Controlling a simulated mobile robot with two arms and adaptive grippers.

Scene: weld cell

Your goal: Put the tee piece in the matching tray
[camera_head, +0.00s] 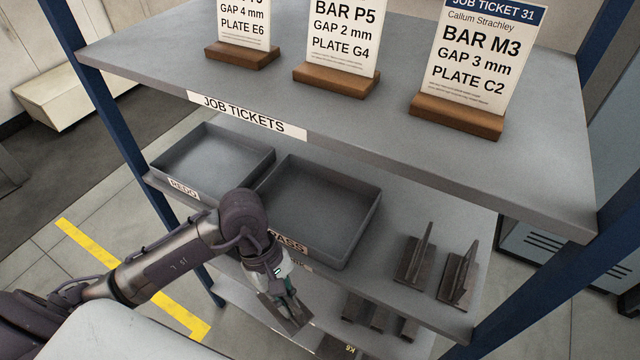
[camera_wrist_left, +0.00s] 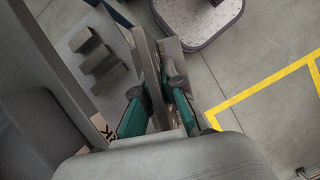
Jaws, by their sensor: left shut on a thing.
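My left gripper (camera_head: 288,293) is shut on a dark grey metal tee piece (camera_head: 280,317), in front of and below the PASS tray. In the left wrist view, the tee piece (camera_wrist_left: 153,75) stands between the two green fingers (camera_wrist_left: 158,98); part of it is hidden by them. The PASS tray (camera_head: 364,232) is grey, shallow and empty on the middle shelf. My left arm hides part of its front. The REDO tray (camera_head: 206,132), alike and empty, stands to its left. My right gripper is not in view.
Two more tee pieces (camera_head: 416,256) (camera_head: 460,277) stand on the middle shelf right of the PASS tray. Several dark blocks (camera_head: 378,317) lie on the lower shelf. A blue post (camera_head: 117,125) stands at left.

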